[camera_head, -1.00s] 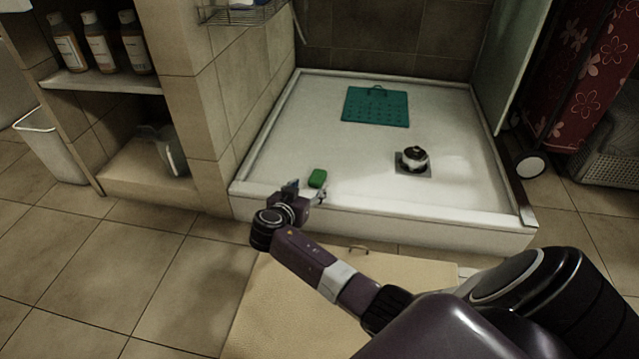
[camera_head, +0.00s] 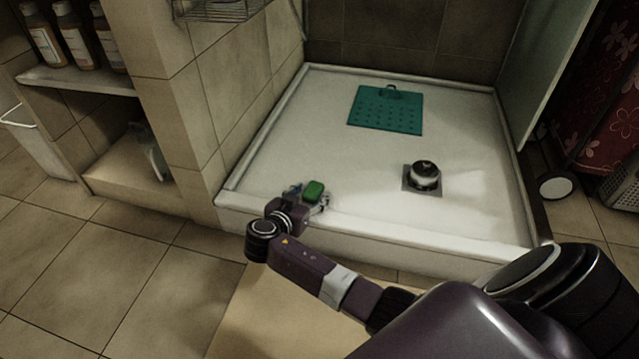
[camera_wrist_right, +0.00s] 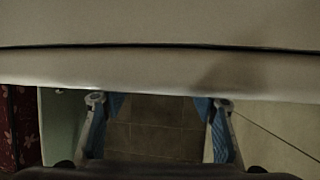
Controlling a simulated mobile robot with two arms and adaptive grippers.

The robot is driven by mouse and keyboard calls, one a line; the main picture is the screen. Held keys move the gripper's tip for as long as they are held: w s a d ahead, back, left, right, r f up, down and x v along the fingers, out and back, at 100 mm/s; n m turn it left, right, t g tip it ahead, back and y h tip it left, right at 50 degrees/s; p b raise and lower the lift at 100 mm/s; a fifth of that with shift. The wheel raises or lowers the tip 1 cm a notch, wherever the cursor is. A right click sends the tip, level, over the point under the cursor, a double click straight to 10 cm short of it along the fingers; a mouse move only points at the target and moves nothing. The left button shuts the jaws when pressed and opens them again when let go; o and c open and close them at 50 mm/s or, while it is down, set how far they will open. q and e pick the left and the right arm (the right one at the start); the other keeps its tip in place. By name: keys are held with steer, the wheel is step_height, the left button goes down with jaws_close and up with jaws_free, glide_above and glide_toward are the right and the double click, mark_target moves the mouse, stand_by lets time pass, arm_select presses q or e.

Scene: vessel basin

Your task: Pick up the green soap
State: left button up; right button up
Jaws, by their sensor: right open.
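The green soap (camera_head: 314,189) is a small rounded block at the front left of the white shower basin (camera_head: 300,122). In the head view my right gripper (camera_head: 308,197) is at the basin's front rim, with its fingertips on either side of the soap. Whether they touch it cannot be told. In the right wrist view the two blue-padded fingers (camera_wrist_right: 158,103) are spread apart, with nothing seen between them. The soap does not show in that view. My left gripper is not in view.
A teal perforated mat (camera_head: 385,110) lies at the back of the basin. A round dark-topped drain piece (camera_head: 424,176) stands to the right. A tiled wall (camera_head: 235,95) borders the basin's left side, and a glass panel (camera_head: 540,75) its right. The basin's middle is clear.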

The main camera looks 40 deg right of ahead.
steer(key=shift+a, duration=0.1)
steer(key=c, duration=1.2)
steer(key=shift+c, duration=0.4)
steer(key=shift+r, duration=0.1)
